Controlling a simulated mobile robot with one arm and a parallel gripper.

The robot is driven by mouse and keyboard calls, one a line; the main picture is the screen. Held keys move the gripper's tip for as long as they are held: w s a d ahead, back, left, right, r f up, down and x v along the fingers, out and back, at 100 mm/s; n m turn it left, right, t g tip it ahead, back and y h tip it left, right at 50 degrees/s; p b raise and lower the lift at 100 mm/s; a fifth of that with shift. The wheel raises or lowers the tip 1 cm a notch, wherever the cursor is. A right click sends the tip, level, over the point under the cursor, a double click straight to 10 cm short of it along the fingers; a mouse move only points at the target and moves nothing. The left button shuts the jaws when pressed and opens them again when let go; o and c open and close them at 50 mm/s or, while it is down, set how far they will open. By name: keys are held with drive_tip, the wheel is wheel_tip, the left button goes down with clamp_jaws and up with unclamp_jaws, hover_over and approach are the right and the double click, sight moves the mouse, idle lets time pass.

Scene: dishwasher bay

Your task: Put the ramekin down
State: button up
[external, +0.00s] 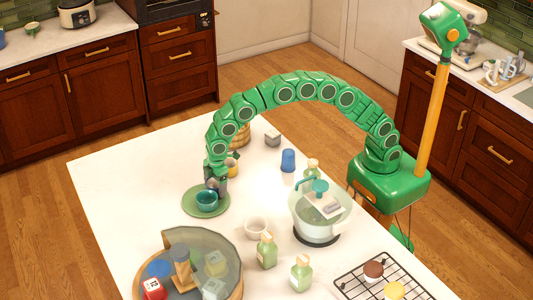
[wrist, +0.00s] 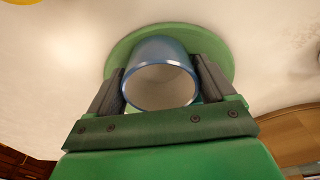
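My gripper (wrist: 160,88) is shut on a blue ramekin (wrist: 160,52) with a pale inside, one finger against each side. The ramekin's open mouth faces the wrist camera. In the external view my gripper (external: 216,186) is low over the green plate (external: 190,210), and its fingers largely hide the ramekin. A teal bowl (external: 207,202) sits on the plate, just below the fingers. The plate also shows behind the ramekin in the wrist view (wrist: 222,52). I cannot tell whether the ramekin touches the bowl or plate.
A round wooden-rimmed tray (external: 237,255) with several items stands in front of the plate. A white bowl (external: 256,228), green bottles (external: 267,252) and a glass mixing bowl (external: 318,222) are to the right. A blue cup (external: 288,160) stands behind. The counter left of the plate is clear.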

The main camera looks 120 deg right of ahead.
drive_tip(key=shift+o, duration=1.2)
drive_tip(key=shift+r, duration=0.15)
wheel_tip(320, 180, up, 11)
drive_tip(key=s, duration=0.1)
drive_tip(key=s+a+r, duration=0.3)
drive_tip(key=s+a, duration=0.1)
drive_tip(key=s, duration=0.2)
drive_tip(key=s+a+r, duration=0.3)
drive_tip(key=s+a, duration=0.1)
drive_tip(key=s, duration=0.3)
drive_tip(key=s+a+f+g, duration=0.1)
drive_tip(key=s+a, duration=0.1)
drive_tip(key=s, duration=1.2)
drive_tip(key=s+a+f+m+g, duration=0.1)
drive_tip(key=s+a, duration=0.2)
drive_tip(key=s, duration=1.1)
drive_tip(key=s+a+f+m+g, duration=0.1)
drive_tip(key=s+a+f, duration=0.1)
drive_tip(key=s, duration=1.2)
drive_tip(key=shift+a, duration=0.7)
drive_tip(key=shift+w, duration=0.1)
